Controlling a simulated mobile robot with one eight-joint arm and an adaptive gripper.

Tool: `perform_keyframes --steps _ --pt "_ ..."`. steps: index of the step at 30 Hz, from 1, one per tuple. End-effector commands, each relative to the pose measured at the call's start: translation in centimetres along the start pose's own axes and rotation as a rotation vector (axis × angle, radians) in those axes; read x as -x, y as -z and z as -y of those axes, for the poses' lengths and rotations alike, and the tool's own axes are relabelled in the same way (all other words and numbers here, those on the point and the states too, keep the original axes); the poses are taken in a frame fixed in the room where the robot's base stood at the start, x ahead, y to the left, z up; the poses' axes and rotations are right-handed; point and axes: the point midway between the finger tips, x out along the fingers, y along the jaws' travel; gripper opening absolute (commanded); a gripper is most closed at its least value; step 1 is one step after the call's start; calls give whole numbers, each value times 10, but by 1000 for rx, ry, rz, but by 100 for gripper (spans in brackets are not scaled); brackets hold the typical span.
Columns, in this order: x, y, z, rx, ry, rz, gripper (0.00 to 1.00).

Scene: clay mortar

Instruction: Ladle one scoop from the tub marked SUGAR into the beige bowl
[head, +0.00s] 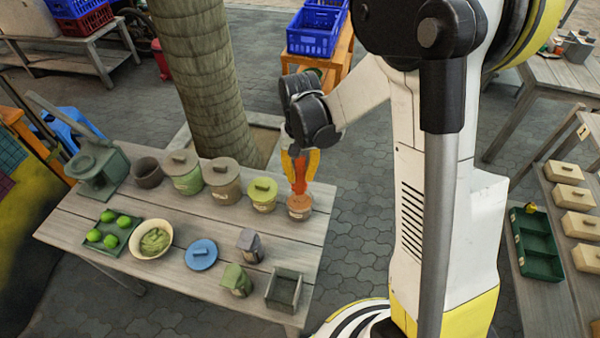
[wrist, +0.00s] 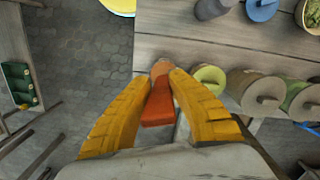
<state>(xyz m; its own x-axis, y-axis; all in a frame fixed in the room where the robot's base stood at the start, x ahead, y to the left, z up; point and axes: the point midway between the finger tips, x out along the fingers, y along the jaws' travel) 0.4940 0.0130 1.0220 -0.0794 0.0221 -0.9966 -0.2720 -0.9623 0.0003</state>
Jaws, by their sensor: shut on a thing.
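My gripper (head: 300,168) has orange-yellow fingers and is above a small orange-brown tub (head: 299,209) at the right end of the row. In the wrist view my gripper (wrist: 160,82) is shut on a red-orange handle-like piece (wrist: 158,103); its lower end meets the tub, and I cannot tell whether it is attached. A green-lidded tub (head: 263,198), a brown lidded tub (head: 223,185) and a green tub with a brown lid (head: 186,182) stand to its left. Their labels are too small to read. A beige bowl (head: 166,252) holding green stuff stands at the front left.
The plank table (head: 85,222) also carries a tray of green fruits (head: 108,232), a blue lid (head: 201,255), a grey shaker-like container (head: 250,246), a green container (head: 236,280) and an open grey box (head: 284,290). A tree trunk (head: 205,75) rises behind. Bare planks lie between the two rows.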

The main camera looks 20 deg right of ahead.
Motion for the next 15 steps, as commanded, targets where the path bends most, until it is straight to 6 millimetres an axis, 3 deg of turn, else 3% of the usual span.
perform_keyframes --steps 15 --pt "-66 6 0 1 0 0 0"
